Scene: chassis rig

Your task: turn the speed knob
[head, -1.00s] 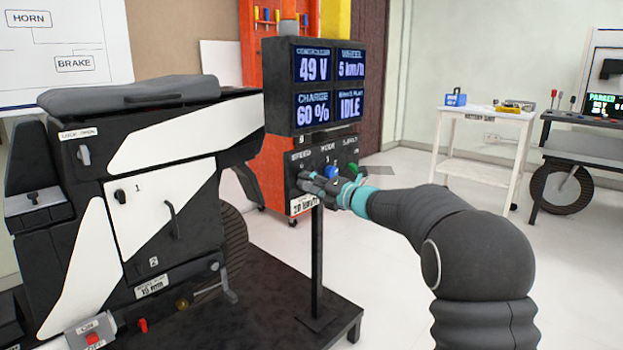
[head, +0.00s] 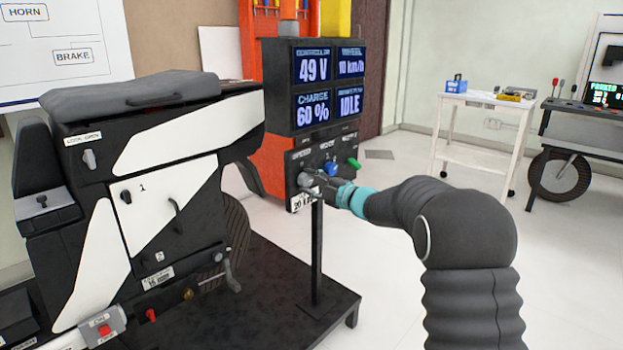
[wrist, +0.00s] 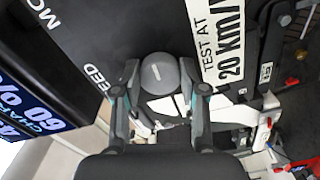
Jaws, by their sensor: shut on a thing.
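The speed knob (wrist: 158,74) is a grey round knob with a light pointer mark on a black control panel (head: 345,153). In the wrist view it sits between the two fingers of my gripper (wrist: 160,80), which is shut on it. In the head view my gripper (head: 318,186) reaches the panel's left end from the right and partly hides the knob. The display (head: 314,88) above reads 49 V, 10 km/h, 60 % and IDLE. A white label (wrist: 217,42) beside the knob reads "TEST AT 20 km/h".
A blue knob (head: 331,168) and a green knob (head: 353,163) are on the same panel, right of my gripper. A thin post (head: 317,255) holds the panel above a black platform (head: 250,300). A black and white chassis (head: 150,190) stands at left.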

